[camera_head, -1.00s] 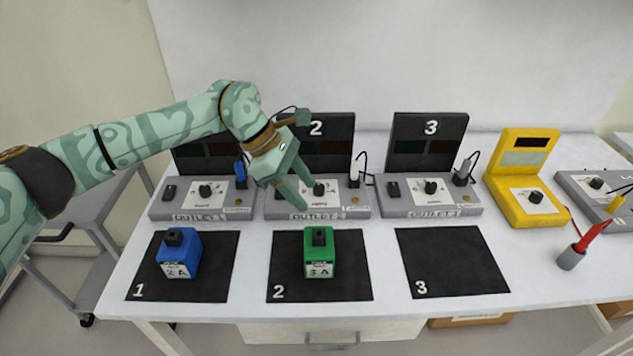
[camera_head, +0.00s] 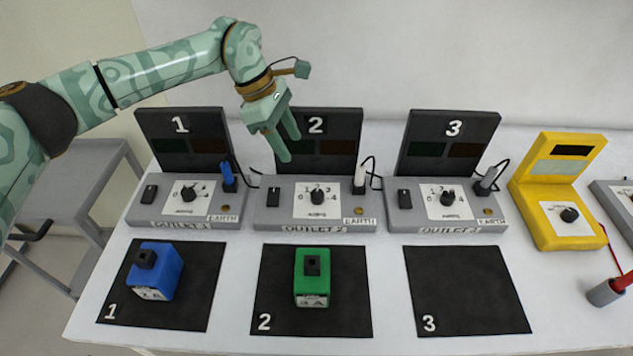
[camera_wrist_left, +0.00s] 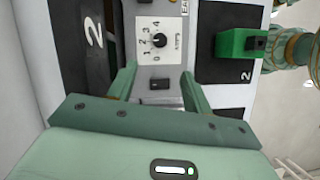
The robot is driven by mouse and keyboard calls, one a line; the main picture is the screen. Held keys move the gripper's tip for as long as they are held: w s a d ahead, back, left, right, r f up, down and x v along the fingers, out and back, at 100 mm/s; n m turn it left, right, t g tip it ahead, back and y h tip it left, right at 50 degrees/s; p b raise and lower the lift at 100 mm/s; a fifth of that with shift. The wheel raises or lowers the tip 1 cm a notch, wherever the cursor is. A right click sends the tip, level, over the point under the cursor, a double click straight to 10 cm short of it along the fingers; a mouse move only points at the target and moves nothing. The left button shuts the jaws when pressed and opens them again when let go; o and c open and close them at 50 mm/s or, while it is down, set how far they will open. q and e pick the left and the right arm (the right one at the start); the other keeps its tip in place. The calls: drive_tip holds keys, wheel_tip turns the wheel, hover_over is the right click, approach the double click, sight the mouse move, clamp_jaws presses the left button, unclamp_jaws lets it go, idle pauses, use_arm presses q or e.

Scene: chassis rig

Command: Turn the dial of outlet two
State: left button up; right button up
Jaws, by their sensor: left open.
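Outlet two (camera_head: 268,216) is a grey base with a dark upright panel marked 2. Its black dial (camera_head: 318,197) sits on a white plate with numbers; which one it points to is too small to tell. My left gripper (camera_head: 291,148) is open and empty, its fingers in front of the dark panel, above and left of the dial in the head view. In the left wrist view the dial (camera_wrist_left: 159,40) lies beyond the fingertips, in line with the gap between them, apart from both fingers. The right gripper is not in view.
Outlet one (camera_head: 140,211) and outlet three (camera_head: 403,218) flank it. A black switch (camera_head: 273,197) and a white plug (camera_head: 359,178) sit beside the dial. A blue block (camera_head: 166,270) and a green block (camera_head: 312,268) stand on mats in front. Mat three (camera_head: 465,285) is bare.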

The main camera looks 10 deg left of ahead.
use_arm(q)
approach(317, 193)
drive_tip(key=b+x, duration=0.2)
drive_tip(key=x, duration=0.6)
drive_tip(key=shift+d+f, duration=0.1)
drive_tip(key=shift+f, duration=0.3)
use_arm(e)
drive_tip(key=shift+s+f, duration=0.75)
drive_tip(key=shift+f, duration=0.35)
use_arm(q)
drive_tip(key=c, duration=1)
